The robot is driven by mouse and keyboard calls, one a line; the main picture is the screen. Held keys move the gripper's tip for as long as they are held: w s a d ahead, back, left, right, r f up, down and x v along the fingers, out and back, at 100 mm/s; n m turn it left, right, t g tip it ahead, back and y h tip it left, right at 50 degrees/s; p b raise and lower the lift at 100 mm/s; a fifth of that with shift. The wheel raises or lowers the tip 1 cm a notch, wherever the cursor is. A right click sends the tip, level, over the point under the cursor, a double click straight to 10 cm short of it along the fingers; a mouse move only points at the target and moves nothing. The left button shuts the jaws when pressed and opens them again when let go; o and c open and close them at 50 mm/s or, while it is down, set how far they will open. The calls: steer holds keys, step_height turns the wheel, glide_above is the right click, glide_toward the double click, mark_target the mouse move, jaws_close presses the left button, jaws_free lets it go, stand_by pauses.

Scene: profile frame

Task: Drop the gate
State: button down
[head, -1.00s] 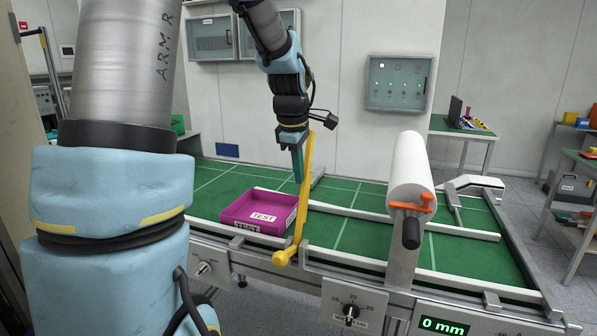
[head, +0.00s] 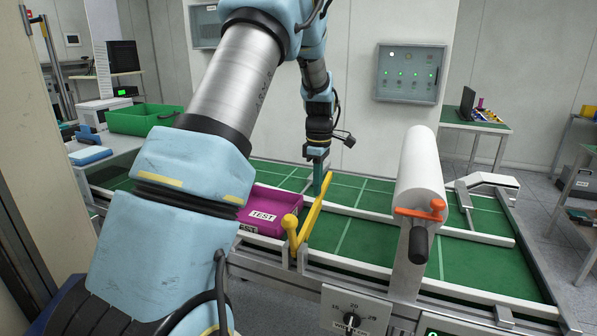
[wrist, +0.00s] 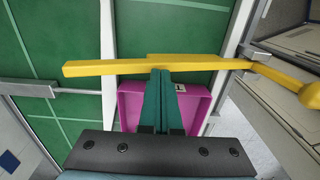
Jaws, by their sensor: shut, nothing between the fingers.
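The gate is a yellow bar (head: 314,206) hinged beside a yellow knob on the near rail of the green conveyor. It slants low across the belt towards the far side. In the wrist view the gate (wrist: 200,62) runs crosswise just past my fingertips. My gripper (head: 317,190) is shut and empty, its green fingers pointing down behind the bar. In the wrist view my gripper (wrist: 158,74) meets the bar's edge or is very close; contact is not certain. A magenta tray labelled TEST (head: 268,207) sits on the belt left of the gate, partly hidden by my arm.
A white roller (head: 420,165) with an orange clamp stands over the belt to the right. Metal guide rails line the green belt (head: 365,240). A dial panel (head: 354,312) is on the near side. A green bin (head: 140,118) is at the left; a wall panel (head: 409,73) is behind.

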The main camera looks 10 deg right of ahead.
mark_target(319, 198)
steer(key=f, duration=0.1)
steer(key=w+f+b, duration=0.1)
steer(key=f, duration=0.3)
steer(key=shift+w+d+f, duration=0.1)
steer(key=shift+w+d, duration=0.15)
steer(key=shift+d, duration=0.15)
steer(key=shift+f+b, duration=0.45)
steer(key=shift+f, duration=0.35)
steer(key=shift+s+f, duration=0.1)
steer(key=r+p, duration=0.1)
steer(key=r, duration=0.1)
steer(key=r+p, duration=0.2)
steer(key=r, duration=0.1)
steer(key=shift+w+d+r+p, duration=0.1)
steer(key=shift+w+r+p, duration=0.15)
steer(key=shift+r+p, duration=0.1)
steer(key=w+d+r+b, duration=0.1)
steer(key=w, duration=0.1)
steer(key=w+d+r+b, duration=0.1)
steer(key=w, duration=0.1)
steer(key=w+d+r+b, duration=0.1)
steer(key=w+r, duration=0.1)
steer(key=shift+w+d, duration=0.15)
steer(key=shift+d, duration=0.05)
steer(key=shift+w+d+r, duration=0.3)
steer(key=shift+w+r, duration=0.2)
